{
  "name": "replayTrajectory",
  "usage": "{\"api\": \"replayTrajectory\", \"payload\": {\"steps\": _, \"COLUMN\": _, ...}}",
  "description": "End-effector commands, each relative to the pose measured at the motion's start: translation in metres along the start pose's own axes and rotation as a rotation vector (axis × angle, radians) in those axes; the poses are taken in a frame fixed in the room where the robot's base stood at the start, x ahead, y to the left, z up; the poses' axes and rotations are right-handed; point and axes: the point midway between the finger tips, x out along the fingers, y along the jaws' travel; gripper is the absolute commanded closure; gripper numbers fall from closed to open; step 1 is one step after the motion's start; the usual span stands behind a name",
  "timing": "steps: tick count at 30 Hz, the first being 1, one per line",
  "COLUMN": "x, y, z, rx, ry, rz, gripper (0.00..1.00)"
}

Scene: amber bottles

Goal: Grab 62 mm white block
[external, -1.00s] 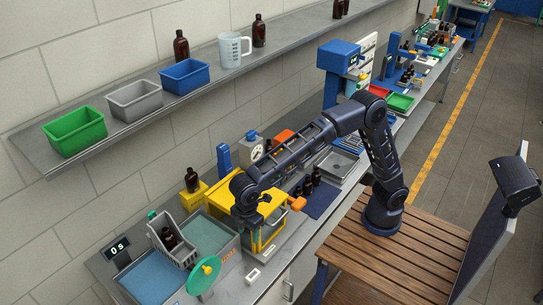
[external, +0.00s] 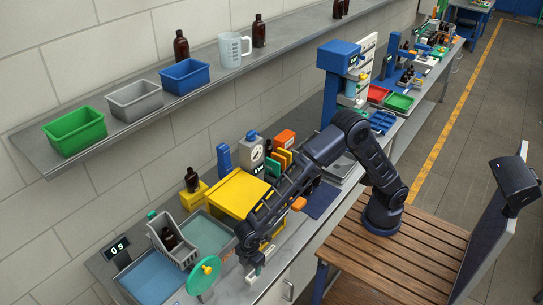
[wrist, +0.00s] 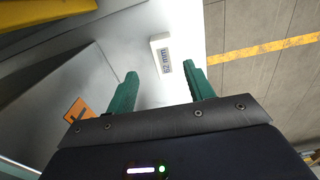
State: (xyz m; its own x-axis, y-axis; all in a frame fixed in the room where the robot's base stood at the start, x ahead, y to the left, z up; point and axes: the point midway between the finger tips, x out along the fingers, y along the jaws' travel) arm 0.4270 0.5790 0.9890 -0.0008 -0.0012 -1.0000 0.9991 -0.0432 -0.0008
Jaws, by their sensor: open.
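The white block (wrist: 157,41) lies on the grey metal bench near its front edge, with a dark printed label reading 62 mm. In the external view the white block (external: 250,276) is partly covered by my gripper. My gripper (wrist: 160,72) is open and empty, with its two green fingers apart. In the wrist view the block shows just beyond the fingertips, roughly between them, and I see no contact. In the external view my gripper (external: 255,266) points down at the block from above; the exact height gap is hard to tell.
A yellow box (external: 238,190) stands behind my gripper. A green disc (external: 203,278) stands to the left of the block, near a blue tray (external: 153,284) and a grey basket with a bottle. An orange label (wrist: 78,110) shows in the wrist view.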

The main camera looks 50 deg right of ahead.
Motion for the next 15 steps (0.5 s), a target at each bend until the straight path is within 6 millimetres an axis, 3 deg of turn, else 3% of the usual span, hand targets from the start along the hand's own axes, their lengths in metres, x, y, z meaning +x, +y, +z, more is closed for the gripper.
{"api": "replayTrajectory", "payload": {"steps": 7, "x": 0.015, "y": -0.003, "z": 0.0, "rx": -0.001, "ry": 0.0, "rz": 0.0, "gripper": 0.47}}
{"api": "replayTrajectory", "payload": {"steps": 15, "x": 0.051, "y": -0.007, "z": 0.0, "rx": 0.0, "ry": -0.001, "rz": 0.0, "gripper": 0.47}}
